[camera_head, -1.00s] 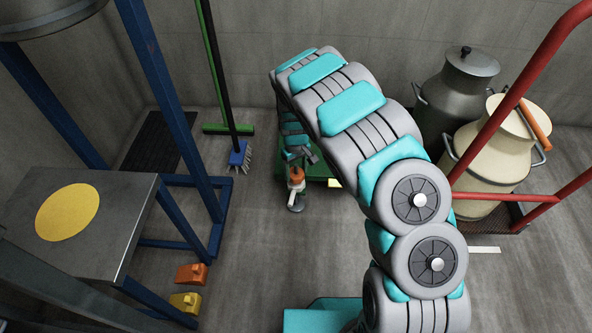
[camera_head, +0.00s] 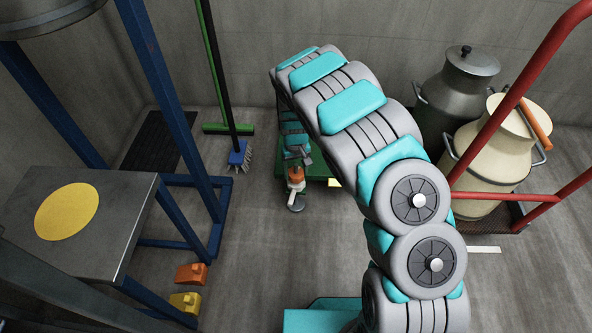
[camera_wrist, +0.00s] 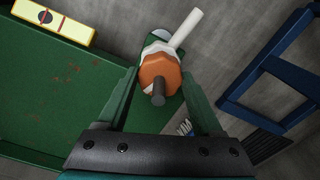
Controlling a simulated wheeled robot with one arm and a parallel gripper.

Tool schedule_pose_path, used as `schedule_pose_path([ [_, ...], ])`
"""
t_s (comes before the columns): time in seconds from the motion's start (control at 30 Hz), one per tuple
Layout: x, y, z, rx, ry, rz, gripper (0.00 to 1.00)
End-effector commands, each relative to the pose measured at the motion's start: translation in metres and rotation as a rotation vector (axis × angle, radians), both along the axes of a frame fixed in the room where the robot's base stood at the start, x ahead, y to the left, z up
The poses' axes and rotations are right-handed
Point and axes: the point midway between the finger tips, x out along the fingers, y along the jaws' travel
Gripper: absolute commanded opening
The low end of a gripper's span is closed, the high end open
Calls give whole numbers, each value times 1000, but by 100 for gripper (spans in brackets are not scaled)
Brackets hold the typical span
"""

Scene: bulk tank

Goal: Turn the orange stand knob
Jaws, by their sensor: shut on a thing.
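The orange stand knob (camera_head: 296,175) sits on a small stand with a white part (camera_head: 292,197) and a grey foot, low in the middle of the head view. In the wrist view the faceted orange knob (camera_wrist: 160,74) has a dark pin at its centre and a white tube (camera_wrist: 187,28) pointing up and right. My gripper (camera_wrist: 161,84) has one finger on each side of the knob and is shut on it. In the head view my gripper's fingers are small and partly hidden by my arm.
A green platform (camera_head: 317,168) lies beside the stand, with a yellow level (camera_wrist: 53,22) on it. A blue frame (camera_head: 217,215) and metal table (camera_head: 130,215) stand left. Two brooms lean behind. Milk cans (camera_head: 490,150) on a red trolley (camera_head: 520,198) stand right.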

Motion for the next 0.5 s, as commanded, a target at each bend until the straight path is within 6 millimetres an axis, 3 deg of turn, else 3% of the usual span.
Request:
schedule_pose_path([
  [0.5, 1, 2, 0, 0, -9, -484, 12],
])
